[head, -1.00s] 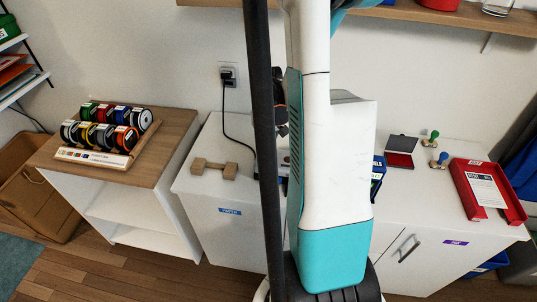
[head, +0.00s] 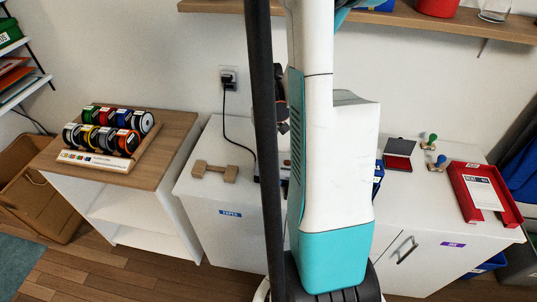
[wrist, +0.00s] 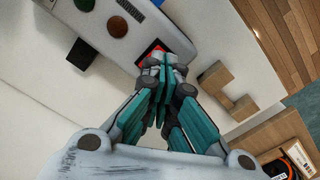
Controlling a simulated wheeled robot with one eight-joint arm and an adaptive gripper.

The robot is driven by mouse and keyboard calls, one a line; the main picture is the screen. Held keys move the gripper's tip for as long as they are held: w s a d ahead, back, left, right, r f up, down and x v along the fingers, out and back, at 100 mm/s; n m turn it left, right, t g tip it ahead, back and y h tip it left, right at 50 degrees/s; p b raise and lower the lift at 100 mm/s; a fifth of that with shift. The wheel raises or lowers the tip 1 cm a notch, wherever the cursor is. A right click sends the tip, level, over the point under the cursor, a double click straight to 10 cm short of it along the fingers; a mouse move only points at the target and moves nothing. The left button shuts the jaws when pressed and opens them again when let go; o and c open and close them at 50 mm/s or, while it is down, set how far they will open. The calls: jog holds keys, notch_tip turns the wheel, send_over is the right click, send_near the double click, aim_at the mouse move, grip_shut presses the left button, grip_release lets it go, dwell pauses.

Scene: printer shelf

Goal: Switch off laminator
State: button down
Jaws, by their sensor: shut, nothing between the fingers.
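The laminator (wrist: 172,22) is a pale grey body across the top of the wrist view. In the head view my arm hides most of the laminator and the gripper's tips.
A wooden cradle-like block (head: 215,171) lies left of the laminator on the white cabinet (head: 205,190). A black cord runs up to a wall socket (head: 229,78). An ink pad (head: 398,160), stamps and a red tray (head: 462,185) stand to the right. A spool rack (head: 95,160) stands farther left.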

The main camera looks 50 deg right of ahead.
aim_at(268, 159)
notch_tip(268, 159, up, 4)
jog(key=shift+f+p, duration=0.1)
jog(key=shift+p, duration=1.1)
